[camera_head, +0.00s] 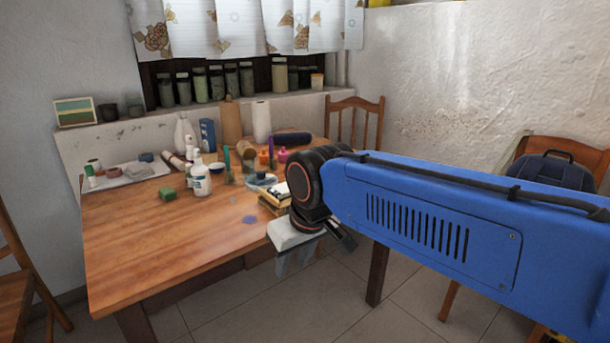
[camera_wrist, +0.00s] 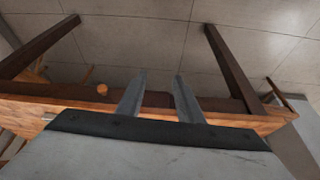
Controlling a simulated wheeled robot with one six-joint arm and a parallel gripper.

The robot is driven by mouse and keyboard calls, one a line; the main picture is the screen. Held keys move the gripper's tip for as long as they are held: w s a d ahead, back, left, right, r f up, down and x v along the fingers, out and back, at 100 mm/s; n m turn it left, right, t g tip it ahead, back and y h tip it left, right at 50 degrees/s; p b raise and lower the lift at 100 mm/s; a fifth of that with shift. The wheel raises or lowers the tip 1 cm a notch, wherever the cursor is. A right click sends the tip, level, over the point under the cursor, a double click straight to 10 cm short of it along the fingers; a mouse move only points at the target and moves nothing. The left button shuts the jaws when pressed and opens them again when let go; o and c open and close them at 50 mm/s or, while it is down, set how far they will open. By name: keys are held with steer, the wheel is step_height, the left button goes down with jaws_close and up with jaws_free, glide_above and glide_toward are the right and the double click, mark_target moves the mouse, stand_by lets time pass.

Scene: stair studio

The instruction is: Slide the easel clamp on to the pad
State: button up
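My gripper (camera_head: 294,264) hangs at the near right corner of the wooden table, just off its edge, with its fingers pointing down. In the wrist view my gripper (camera_wrist: 160,80) shows two grey fingers apart with nothing between them, above the table edge and floor. I cannot make out an easel clamp for certain in either view. A small stack with a pale top (camera_head: 272,204) lies on the table beside my wrist, partly hidden by it; I cannot tell whether it is the pad.
The table (camera_head: 150,245) has a clear near left half. A white bottle (camera_head: 201,180), a green block (camera_head: 167,194) and a tray (camera_head: 127,178) stand further back. Chairs (camera_head: 355,120) are around it. Jars line the window ledge (camera_head: 230,105).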

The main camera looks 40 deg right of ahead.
steer(key=w+d+r+m+g, duration=0.1)
steer(key=w+d+r, duration=0.4)
steer(key=w+r, duration=0.3)
steer(key=w+d+r+m+g, duration=0.1)
steer(key=w+d+r+m, duration=0.1)
steer(key=w+d+r, duration=0.45)
steer(key=w+d+r+m+g, duration=0.2)
steer(key=w+d+r, duration=0.5)
steer(key=w+d, duration=0.55)
step_height(320, 180, down, 17)
steer(key=shift+w+f, duration=0.1)
steer(key=shift+f, duration=0.1)
jaws_close()
